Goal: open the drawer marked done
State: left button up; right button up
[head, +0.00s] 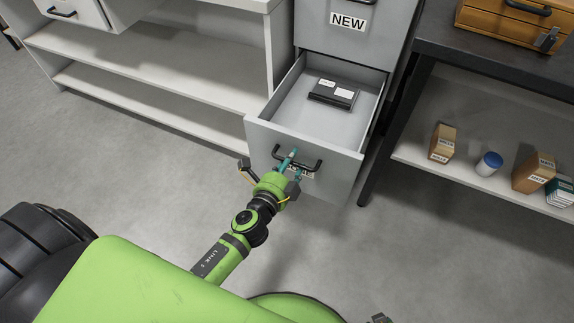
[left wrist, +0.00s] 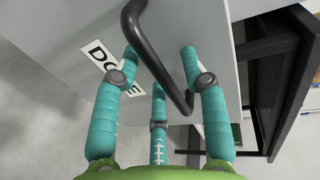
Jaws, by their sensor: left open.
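The drawer marked DONE (head: 262,135) is pulled well out of the grey cabinet, below a drawer labelled NEW. A flat black item with white labels (head: 333,93) lies inside it. The drawer's black bar handle (head: 315,164) is on its front; it shows close up in the left wrist view (left wrist: 150,52), beside the partly covered label (left wrist: 97,56). My left gripper (head: 293,160) is at the handle, its teal fingers open on either side of the bar in the left wrist view (left wrist: 159,60). Whether they touch it is unclear. My right gripper's fingers are not visible.
White open shelving (head: 170,75) stands to the left. A dark table (head: 500,57) stands to the right, with a wooden drawer box (head: 510,25) on top and several boxes and a blue-lidded jar (head: 489,163) on its lower shelf. Grey floor is clear in front.

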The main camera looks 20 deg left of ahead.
pick_arm(q)
jog(key=v, duration=1.2)
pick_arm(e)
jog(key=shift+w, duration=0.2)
